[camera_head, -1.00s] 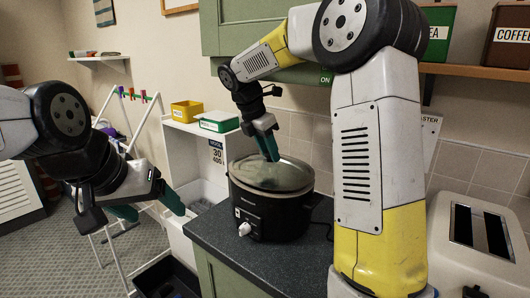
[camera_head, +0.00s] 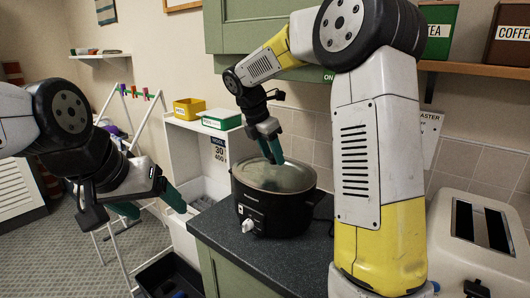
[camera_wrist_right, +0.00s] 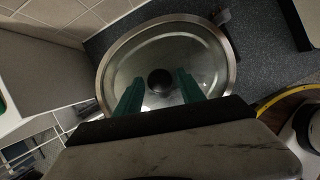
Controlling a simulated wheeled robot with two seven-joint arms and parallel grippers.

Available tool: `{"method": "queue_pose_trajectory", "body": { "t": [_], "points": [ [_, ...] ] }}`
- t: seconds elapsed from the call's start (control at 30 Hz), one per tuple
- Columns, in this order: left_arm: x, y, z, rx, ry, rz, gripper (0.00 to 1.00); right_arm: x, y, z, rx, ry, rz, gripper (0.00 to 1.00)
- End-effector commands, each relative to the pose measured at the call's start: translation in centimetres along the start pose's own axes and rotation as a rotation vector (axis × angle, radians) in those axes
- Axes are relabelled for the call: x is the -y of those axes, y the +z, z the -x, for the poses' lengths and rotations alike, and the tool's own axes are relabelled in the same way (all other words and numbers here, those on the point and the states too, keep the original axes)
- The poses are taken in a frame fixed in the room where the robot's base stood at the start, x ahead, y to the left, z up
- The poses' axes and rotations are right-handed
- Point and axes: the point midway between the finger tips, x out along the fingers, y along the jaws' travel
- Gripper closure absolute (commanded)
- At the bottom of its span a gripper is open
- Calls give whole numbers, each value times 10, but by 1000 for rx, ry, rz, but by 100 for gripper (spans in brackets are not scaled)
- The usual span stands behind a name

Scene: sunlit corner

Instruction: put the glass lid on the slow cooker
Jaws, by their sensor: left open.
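The black slow cooker (camera_head: 268,212) stands on the dark counter, its white knob facing front. The round glass lid (camera_head: 262,177) lies on top of it, looking level on the rim. In the right wrist view the lid (camera_wrist_right: 205,60) shows its metal rim and dark centre knob (camera_wrist_right: 160,81). My right gripper (camera_head: 274,160) is just above the lid; in the wrist view its green fingers (camera_wrist_right: 160,92) are apart on either side of the knob, with gaps. My left gripper (camera_head: 150,207) is open and empty, left of the counter.
A cream toaster (camera_head: 478,235) stands at the right. A white shelf unit with a yellow bin (camera_head: 188,108) and a green-and-white box (camera_head: 221,119) is behind left. A drying rack (camera_head: 125,125) and black crate (camera_head: 168,275) are at left. The counter front (camera_head: 265,265) is clear.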

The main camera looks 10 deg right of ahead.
Motion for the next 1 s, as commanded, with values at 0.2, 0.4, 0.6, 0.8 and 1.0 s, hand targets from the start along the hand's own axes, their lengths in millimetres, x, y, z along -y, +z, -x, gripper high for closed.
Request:
{"method": "queue_pose_trajectory", "body": {
  "t": [0.2, 0.4, 0.6, 0.8, 1.0],
  "points": [
    [0, 0, 0, 0, 0, 0, 24, 0, 0, 0, 0, 0, 0, 45],
    [0, 0, 0, 0, 0, 0, 24, 0, 2, 4, 1, 2, -1, 45],
    [0, 0, 0, 0, 0, 0, 24, -1, -5, 28, 0, 3, 6, 45],
    [0, 0, 0, 0, 0, 0, 24, 0, -51, 46, 1, 2, 7, 45],
    [0, 0, 0, 0, 0, 0, 24, 0, -86, 61, 0, 2, 5, 45]
  ]
}}
